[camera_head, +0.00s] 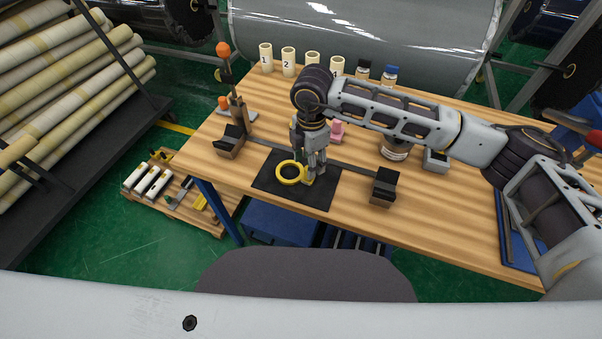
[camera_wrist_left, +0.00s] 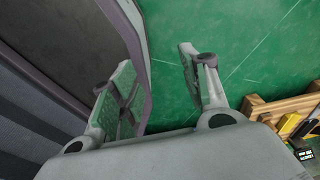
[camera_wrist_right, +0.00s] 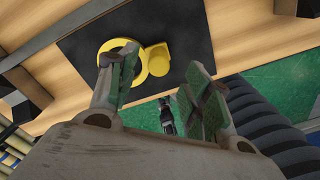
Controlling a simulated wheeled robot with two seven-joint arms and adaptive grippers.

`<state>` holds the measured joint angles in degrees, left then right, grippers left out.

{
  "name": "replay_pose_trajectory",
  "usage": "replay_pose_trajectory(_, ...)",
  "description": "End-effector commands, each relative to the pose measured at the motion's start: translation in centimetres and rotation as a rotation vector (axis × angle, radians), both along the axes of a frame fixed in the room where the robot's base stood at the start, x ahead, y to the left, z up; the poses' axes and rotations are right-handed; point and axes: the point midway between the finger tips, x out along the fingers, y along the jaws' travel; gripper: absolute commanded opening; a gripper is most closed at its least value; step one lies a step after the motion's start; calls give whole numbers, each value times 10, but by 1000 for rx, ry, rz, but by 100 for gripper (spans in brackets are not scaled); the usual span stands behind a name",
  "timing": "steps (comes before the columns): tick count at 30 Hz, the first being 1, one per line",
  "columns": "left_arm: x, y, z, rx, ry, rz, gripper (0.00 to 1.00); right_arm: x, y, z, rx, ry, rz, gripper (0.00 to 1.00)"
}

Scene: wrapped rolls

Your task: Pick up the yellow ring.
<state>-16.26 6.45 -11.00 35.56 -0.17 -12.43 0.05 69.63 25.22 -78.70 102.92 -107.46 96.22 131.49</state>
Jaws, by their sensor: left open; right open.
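The yellow ring (camera_head: 279,173) lies flat on a black mat (camera_head: 322,195) at the table's front edge. It also shows in the right wrist view (camera_wrist_right: 117,44), partly behind one finger. A smaller yellow piece (camera_wrist_right: 158,60) sits right beside the ring; I cannot tell if they are joined. My right gripper (camera_head: 316,174) points down over the mat, just right of the ring. In the right wrist view its fingers (camera_wrist_right: 158,70) are apart with nothing held. My left gripper (camera_wrist_left: 156,62) is open and empty over green floor, outside the head view.
Black-topped blocks (camera_head: 230,143) (camera_head: 383,187) stand on either side of the mat, with a dark bar behind. Numbered cream tubes (camera_head: 289,62) and bottles (camera_head: 390,75) line the back. A post with an orange knob (camera_head: 223,49) stands left. A blue tray (camera_head: 515,235) lies right.

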Motion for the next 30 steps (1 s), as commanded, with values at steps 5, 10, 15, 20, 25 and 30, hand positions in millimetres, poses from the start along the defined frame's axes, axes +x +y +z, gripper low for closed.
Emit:
replay_pose_trajectory(5, 0, 0, 0, 0, 0, 0, 46, 0, 0, 0, 0, 0, 0, 50)
replay_pose_trajectory(10, -1, -1, 2, -1, 1, 0, 46, 0, 0, -4, 0, 0, 0, 50)
replay_pose_trajectory(15, -5, -3, 6, -3, 6, 0, 46, 0, 1, -19, -1, 2, 1, 50)
replay_pose_trajectory(20, -12, -8, 9, -9, 13, 0, 46, 1, 2, -38, 0, 2, 0, 50)
replay_pose_trajectory(25, -15, -12, 10, -13, 17, 0, 46, 1, 2, -49, 0, 0, 0, 50)
replay_pose_trajectory(30, -14, -13, 10, -13, 16, 0, 46, 1, 2, -52, 1, -1, 0, 50)
